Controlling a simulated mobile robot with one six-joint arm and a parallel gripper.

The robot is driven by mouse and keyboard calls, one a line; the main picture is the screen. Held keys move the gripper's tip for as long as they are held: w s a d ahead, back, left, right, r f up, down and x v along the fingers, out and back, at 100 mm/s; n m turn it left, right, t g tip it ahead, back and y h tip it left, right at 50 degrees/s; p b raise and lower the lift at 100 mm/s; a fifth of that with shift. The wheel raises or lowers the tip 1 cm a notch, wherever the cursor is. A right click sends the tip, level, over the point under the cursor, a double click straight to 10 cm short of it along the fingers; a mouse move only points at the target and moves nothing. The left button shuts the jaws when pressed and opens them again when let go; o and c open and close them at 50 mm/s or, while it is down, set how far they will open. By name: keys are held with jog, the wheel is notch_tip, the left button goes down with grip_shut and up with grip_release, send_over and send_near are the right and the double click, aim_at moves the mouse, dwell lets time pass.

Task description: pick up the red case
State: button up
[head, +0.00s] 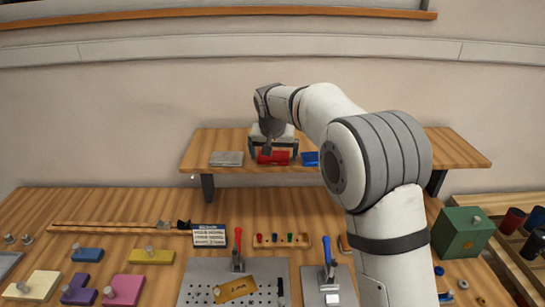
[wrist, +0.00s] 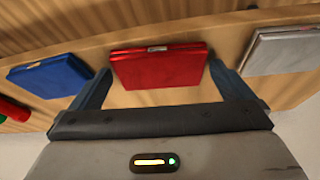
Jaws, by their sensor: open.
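The red case (head: 273,158) lies on the raised wooden shelf in the head view, partly hidden by my gripper. In the wrist view the red case (wrist: 159,66) lies flat between the two fingers of my gripper (wrist: 160,88). The fingers are open, one on each side of the case, with a small gap visible on both sides. I cannot tell how high the fingertips are above the shelf. In the head view my gripper (head: 270,155) is over the case.
On the shelf (head: 400,150), a grey case (head: 226,158) lies left of the red one and a blue case (head: 311,158) lies right. The workbench below holds a perforated plate (head: 205,270), a sign (head: 209,235), a green box (head: 462,232) and several coloured blocks.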

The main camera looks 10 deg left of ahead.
jog(key=c, duration=0.8)
jog(key=shift+r, duration=0.1)
jog(key=shift+c, duration=0.2)
